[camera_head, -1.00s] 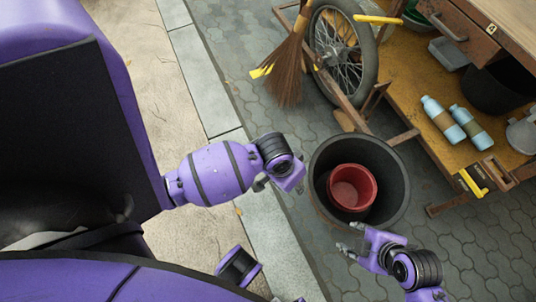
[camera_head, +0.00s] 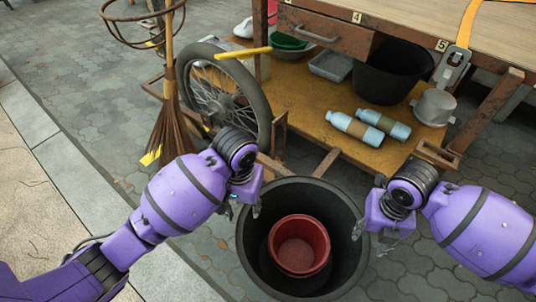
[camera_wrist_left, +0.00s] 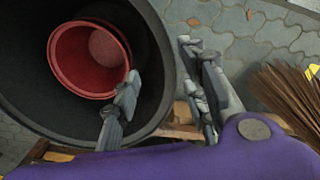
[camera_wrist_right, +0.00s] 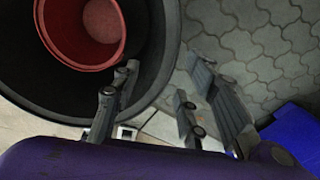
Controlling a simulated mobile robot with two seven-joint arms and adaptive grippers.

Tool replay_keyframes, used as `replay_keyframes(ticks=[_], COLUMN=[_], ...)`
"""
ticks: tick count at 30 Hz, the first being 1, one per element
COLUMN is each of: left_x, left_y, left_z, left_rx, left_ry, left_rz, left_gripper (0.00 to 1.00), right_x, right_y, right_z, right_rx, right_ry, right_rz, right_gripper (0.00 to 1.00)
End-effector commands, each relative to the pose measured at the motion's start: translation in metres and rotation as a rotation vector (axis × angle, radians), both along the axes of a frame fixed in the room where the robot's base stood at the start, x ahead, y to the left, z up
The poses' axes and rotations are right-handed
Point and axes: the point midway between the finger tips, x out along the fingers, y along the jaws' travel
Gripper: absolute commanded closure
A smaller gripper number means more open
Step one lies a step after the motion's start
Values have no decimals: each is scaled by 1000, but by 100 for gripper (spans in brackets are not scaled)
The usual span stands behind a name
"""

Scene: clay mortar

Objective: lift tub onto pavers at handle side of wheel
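The tub (camera_head: 247,240) is a large round black one standing upright on the ground in front of the workbench, with a red bucket (camera_head: 299,244) inside it. My left gripper (camera_head: 245,211) is open at the tub's upper-left rim. In the left wrist view its fingers (camera_wrist_left: 160,95) stand apart, one over the inside and one outside the rim. My right gripper (camera_head: 371,241) is open at the right rim, its fingers (camera_wrist_right: 155,105) likewise on either side. Neither visibly grips the rim. A wheel (camera_head: 262,108) with a yellow handle (camera_head: 243,53) stands behind, up-left of the tub.
A broom (camera_head: 170,120) leans there. The workbench's lower shelf (camera_head: 300,110) holds two bottles (camera_head: 368,126), a black bucket (camera_head: 390,72) and a metal pot (camera_head: 434,106). A rusty frame bar (camera_head: 325,162) runs close behind the tub.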

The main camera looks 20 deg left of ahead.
Motion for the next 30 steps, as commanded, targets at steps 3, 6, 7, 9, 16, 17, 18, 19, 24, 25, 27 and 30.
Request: replay_keyframes(ticks=[3, 6, 7, 9, 16, 17, 18, 19, 24, 25, 27, 30], left_x=[6, 6, 5, 6, 7, 7, 6, 7, 7, 7, 7, 7], left_y=[-3, -3, -3, -3, -3, -3, -3, -3, -3, -3, -3, -3], left_z=[-5, -19, -24, -36, -64, -66, -68, -70, -72, -72, -72, -72], left_rx=[-3, -3, -2, -2, -4, -4, -4, -4, -4, -4, -4, -4], left_ry=[-11, -10, -9, -9, -12, -12, -12, -12, -14, -14, -14, -14], left_rz=[-3, -4, -4, -2, -4, -3, -3, -4, -4, -4, -4, -4], left_gripper=[60, 60, 60, 60, 60, 60, 60, 60, 60, 60, 60, 67], right_x=[-1, -1, -1, -1, 0, 0, 0, 0, 0, 0, 0, 0], right_y=[0, 0, 0, 0, 0, 0, 1, 1, 0, 0, 0, 0], right_z=[-11, -25, -30, -42, -70, -72, -74, -75, -78, -78, -78, -78], right_rx=[1, 0, 1, 0, 1, 1, 1, 1, 1, 1, 1, 1], right_ry=[3, 4, 4, 3, 1, 1, 1, 1, 0, 0, 0, 0], right_rz=[-2, -3, -4, -3, -3, -2, -2, -2, -1, -1, -1, -1], right_gripper=[60, 60, 60, 60, 60, 60, 60, 60, 60, 60, 60, 67])
